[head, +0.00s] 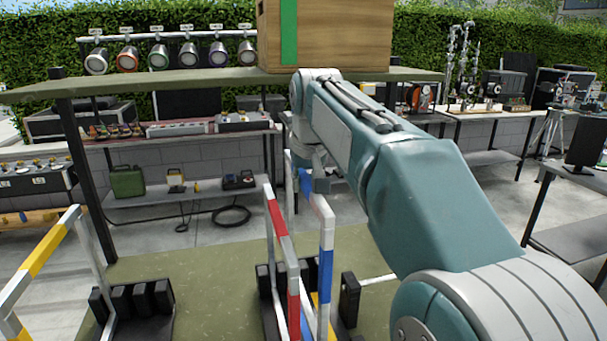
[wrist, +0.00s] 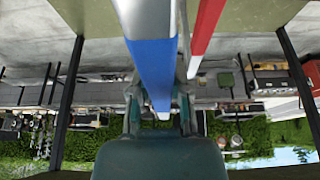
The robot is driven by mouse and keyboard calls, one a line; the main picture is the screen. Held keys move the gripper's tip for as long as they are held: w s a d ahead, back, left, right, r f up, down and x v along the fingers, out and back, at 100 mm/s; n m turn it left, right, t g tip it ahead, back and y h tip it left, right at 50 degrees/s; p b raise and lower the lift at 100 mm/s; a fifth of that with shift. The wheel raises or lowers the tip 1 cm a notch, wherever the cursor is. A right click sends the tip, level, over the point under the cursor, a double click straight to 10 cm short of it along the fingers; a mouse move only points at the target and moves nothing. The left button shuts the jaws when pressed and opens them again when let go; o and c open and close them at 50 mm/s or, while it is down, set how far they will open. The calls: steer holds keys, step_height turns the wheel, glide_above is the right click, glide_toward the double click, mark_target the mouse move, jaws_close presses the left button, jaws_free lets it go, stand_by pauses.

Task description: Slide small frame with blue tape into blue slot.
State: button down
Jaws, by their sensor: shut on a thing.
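The small frame with blue tape (head: 326,265) is white with blue bands and stands upright right of center in the head view. Its top bar runs toward my gripper (head: 306,165), and it fills the middle of the wrist view as a blue and white bar (wrist: 153,55). My gripper (wrist: 160,106) is shut on this bar, with a finger on each side. In the head view my arm partly covers the gripper. The frame's foot is among black slot blocks (head: 349,298); I cannot tell whether it sits in a slot. The blue slot is not clearly visible.
A yellow-taped frame (head: 45,250) stands far left near black slot blocks (head: 133,305).

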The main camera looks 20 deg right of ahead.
mark_target(310, 185)
step_height(310, 185, down, 8)
stand_by(1.1)
stand_by(0.5)
steer(key=c, duration=0.5)
jaws_free()
steer(key=shift+f, duration=0.1)
steer(key=v, duration=1.1)
steer(key=shift+s+r, duration=0.1)
steer(key=shift+r, duration=0.1)
steer(key=shift+s+r, duration=0.15)
steer(key=shift+s, duration=0.3)
steer(key=shift+t, duration=0.4)
steer(key=s+f, duration=0.2)
steer(key=s, duration=0.2)
steer(key=s+f, duration=0.3)
steer(key=s, duration=0.1)
steer(key=s+f, duration=0.2)
steer(key=s, duration=0.2)
steer(key=shift+f, duration=0.2)
steer(key=s+f, duration=1)
steer(key=f, duration=0.1)
steer(key=shift+s+f, duration=0.25)
steer(key=shift+f, duration=0.15)
